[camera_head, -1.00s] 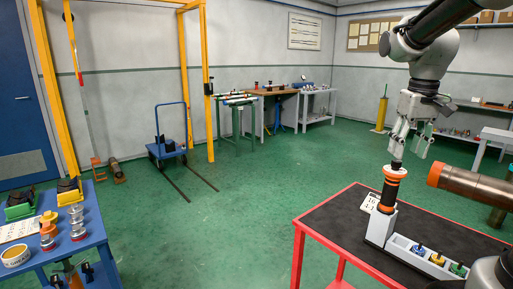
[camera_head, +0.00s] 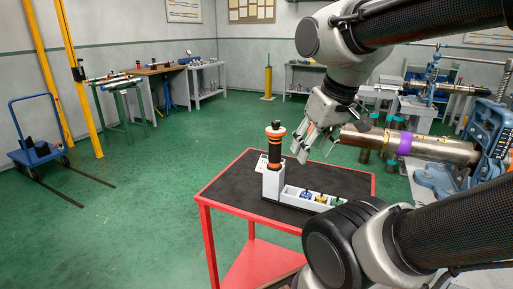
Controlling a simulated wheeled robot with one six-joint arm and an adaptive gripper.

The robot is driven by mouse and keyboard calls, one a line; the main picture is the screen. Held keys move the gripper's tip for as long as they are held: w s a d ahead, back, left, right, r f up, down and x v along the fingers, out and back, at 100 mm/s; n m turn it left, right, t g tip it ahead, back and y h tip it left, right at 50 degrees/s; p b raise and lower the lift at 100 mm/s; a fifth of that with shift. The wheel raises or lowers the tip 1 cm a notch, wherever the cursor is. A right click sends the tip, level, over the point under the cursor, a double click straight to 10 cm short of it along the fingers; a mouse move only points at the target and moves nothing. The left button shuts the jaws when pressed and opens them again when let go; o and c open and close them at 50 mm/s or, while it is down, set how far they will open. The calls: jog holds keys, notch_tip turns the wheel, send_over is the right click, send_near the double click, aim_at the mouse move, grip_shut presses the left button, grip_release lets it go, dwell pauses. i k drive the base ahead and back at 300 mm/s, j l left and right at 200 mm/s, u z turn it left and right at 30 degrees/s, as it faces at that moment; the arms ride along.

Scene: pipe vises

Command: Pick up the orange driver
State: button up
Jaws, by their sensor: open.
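The orange driver (camera_head: 273,146), with orange bands and a black middle, stands upright in the tall end of a pale grey holder (camera_head: 272,184) on a red-framed table. My gripper (camera_head: 316,153) is open, with its fingers pointing down, just right of the driver in the picture. No contact with the driver shows, and nothing shows between the fingers. How far apart in depth they are, I cannot tell.
The table (camera_head: 231,192) has a black top, bare to the left of the holder. Blue, yellow and green pieces sit in the holder's low tray (camera_head: 307,194). A metal pipe (camera_head: 436,148) with a purple band runs right to a blue vise (camera_head: 487,135).

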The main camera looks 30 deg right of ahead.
aim_at(274, 158)
jog(key=i+j+z, duration=0.15)
jog(key=j+z, duration=0.15)
jog(key=i+j+z, duration=0.15)
jog(key=j+z, duration=0.5)
jog(key=i+j+z, duration=0.1)
jog(key=j+z, duration=0.2)
jog(key=j, duration=0.1)
